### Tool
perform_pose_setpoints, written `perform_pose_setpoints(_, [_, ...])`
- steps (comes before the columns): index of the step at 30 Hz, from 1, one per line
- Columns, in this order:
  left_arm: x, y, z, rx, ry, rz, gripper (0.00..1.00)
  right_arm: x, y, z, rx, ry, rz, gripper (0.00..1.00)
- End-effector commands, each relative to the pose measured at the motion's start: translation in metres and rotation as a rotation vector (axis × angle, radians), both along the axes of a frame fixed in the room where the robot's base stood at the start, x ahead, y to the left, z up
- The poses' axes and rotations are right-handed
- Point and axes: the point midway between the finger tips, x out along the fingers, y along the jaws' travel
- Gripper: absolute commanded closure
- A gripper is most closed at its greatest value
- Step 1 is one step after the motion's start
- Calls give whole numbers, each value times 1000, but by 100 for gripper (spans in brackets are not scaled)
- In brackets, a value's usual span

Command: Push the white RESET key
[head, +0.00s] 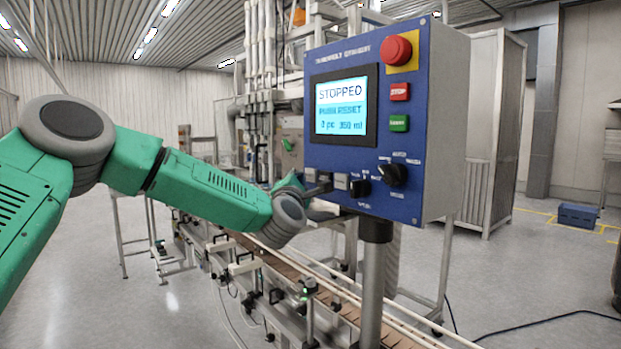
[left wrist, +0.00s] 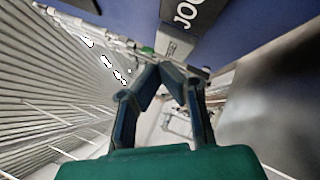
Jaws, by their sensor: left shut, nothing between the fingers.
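The blue control panel (head: 345,160) has a row of small keys below its screen, with labels too small to read in the head view. A pale key (head: 341,181) shows there, left of a black knob (head: 359,187). My left gripper (head: 321,187) is at the row's left end, shut and empty, partly covering the panel's lower left corner. Contact cannot be told. My right gripper is not seen.
The screen (head: 341,106) reads STOPPED and PUSH RESET. A red mushroom button (head: 396,50), red STOP key (head: 400,92), green key (head: 399,123) and black selector (head: 392,174) sit on the panel. A conveyor (head: 300,270) runs below, past the panel's post (head: 372,285).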

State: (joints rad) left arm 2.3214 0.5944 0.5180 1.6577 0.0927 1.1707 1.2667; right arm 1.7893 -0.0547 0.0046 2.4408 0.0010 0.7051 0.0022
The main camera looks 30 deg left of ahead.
Motion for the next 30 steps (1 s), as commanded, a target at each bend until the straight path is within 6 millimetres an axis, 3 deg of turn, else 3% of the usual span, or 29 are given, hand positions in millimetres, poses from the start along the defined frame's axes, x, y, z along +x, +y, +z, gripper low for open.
perform_pose_setpoints(30, [6, -6, 2, 1, 0, 0, 100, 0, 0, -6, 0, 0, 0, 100])
